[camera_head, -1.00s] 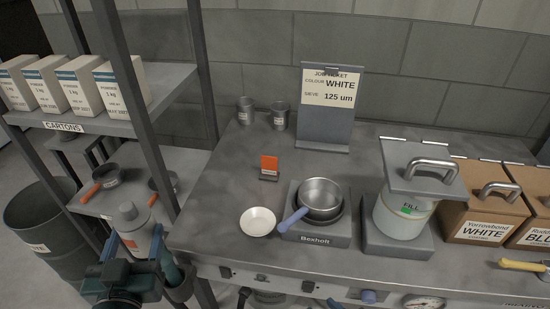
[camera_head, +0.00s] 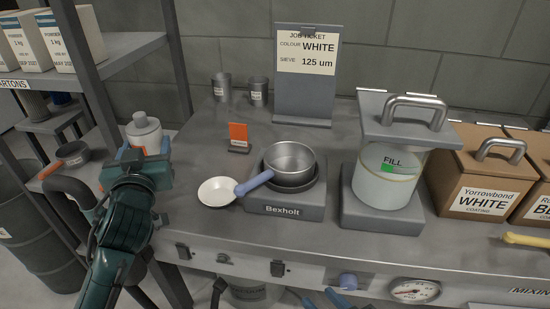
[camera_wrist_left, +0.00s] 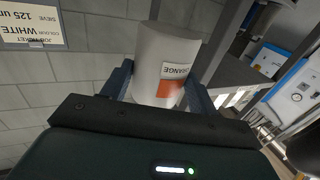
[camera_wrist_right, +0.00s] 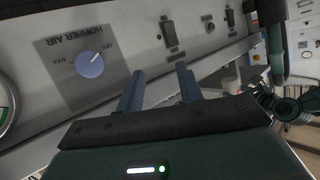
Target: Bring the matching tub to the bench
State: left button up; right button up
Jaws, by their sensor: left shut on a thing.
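My left gripper (camera_head: 146,165) is shut on a white tub (camera_head: 143,133), held upright in front of the lower shelf and left of the bench (camera_head: 200,150). In the left wrist view the tub (camera_wrist_left: 165,55) sits between the fingers; its label has an orange patch and the partly visible word "ORANGE". The job ticket (camera_head: 306,55) on the bench reads colour WHITE, sieve 125 um. A small orange card (camera_head: 238,133) stands on the bench. My right gripper (camera_wrist_right: 160,85) is open and empty before the bench's front panel.
On the bench are a white dish (camera_head: 217,190), a pan on the Bexholt scale (camera_head: 285,212), a lidded FILL vessel (camera_head: 388,178), two metal cups and a Yorrowbond WHITE box (camera_head: 484,201). A shelf rack (camera_head: 90,100) with cartons stands left. The bench's left area is clear.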

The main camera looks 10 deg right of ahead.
pick_arm(q)
jog(key=shift+r, duration=0.15)
notch_tip(320, 180, down, 5)
jog(key=shift+b, duration=0.6)
notch_tip(320, 180, down, 5)
jog(key=shift+r+b, duration=0.15)
jog(key=shift+b, duration=0.55)
jog(key=shift+f, duration=0.2)
pick_arm(e)
jog(key=shift+s+d+r+t, duration=0.35)
jog(key=shift+d+r+t, duration=0.1)
jog(key=shift+d+t, duration=0.2)
pick_arm(q)
jog(key=shift+f, duration=0.1)
jog(key=o, duration=0.8)
pick_arm(e)
jog(key=shift+a+f, duration=0.15)
jog(key=shift+a, duration=0.05)
